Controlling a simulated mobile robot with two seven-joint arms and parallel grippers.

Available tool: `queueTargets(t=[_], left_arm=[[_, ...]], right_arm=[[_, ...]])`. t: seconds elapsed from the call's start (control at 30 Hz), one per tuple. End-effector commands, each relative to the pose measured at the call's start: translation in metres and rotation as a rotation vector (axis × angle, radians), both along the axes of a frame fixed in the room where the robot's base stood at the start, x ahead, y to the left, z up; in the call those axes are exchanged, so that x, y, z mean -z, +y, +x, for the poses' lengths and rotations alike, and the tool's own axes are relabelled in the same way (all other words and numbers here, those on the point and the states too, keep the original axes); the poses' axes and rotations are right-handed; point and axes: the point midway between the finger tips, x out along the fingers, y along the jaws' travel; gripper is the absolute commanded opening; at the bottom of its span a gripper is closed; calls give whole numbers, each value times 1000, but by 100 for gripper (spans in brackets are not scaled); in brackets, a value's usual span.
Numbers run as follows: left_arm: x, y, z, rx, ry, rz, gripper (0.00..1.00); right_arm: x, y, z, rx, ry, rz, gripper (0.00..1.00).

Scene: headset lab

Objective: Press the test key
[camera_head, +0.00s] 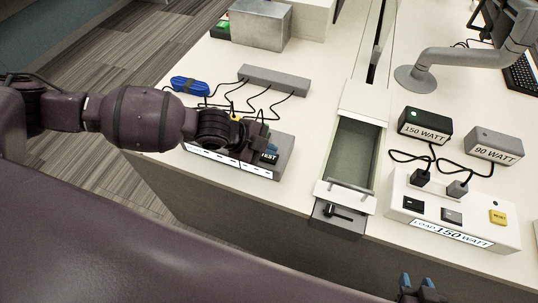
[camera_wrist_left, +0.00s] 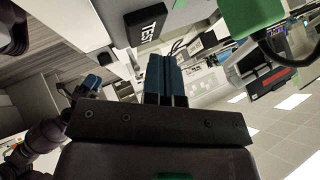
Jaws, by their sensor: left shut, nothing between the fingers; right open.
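The test key (camera_head: 269,157) is a black key marked TEST at the right end of a grey and white box (camera_head: 284,160) near the table's front edge. My left gripper (camera_head: 273,148) is right beside the key in the head view, its blue fingers shut and empty. The arm hides much of the box. In the left wrist view, the shut fingers (camera_wrist_left: 166,60) point toward the test key (camera_wrist_left: 154,24), with a gap visible in the picture. My right gripper (camera_head: 418,284) is open and empty at the bottom edge of the head view.
A tray (camera_head: 352,155) with a latch lies right of the box. Further right are the 150 WATT block (camera_head: 425,127), the 90 WATT block (camera_head: 493,146) and a white load box (camera_head: 470,222). Behind are a grey power strip (camera_head: 275,79), black cables and a blue cable bundle (camera_head: 190,86).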

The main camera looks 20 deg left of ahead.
Motion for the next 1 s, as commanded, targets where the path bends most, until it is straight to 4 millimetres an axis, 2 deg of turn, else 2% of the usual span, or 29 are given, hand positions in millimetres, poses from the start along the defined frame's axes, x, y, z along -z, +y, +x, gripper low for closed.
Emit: queueTargets(t=[1.0], left_arm=[[0, 0, 0, 0, -1, 1, 0]], right_arm=[[2, 0, 0, 0, 2, 0, 43]])
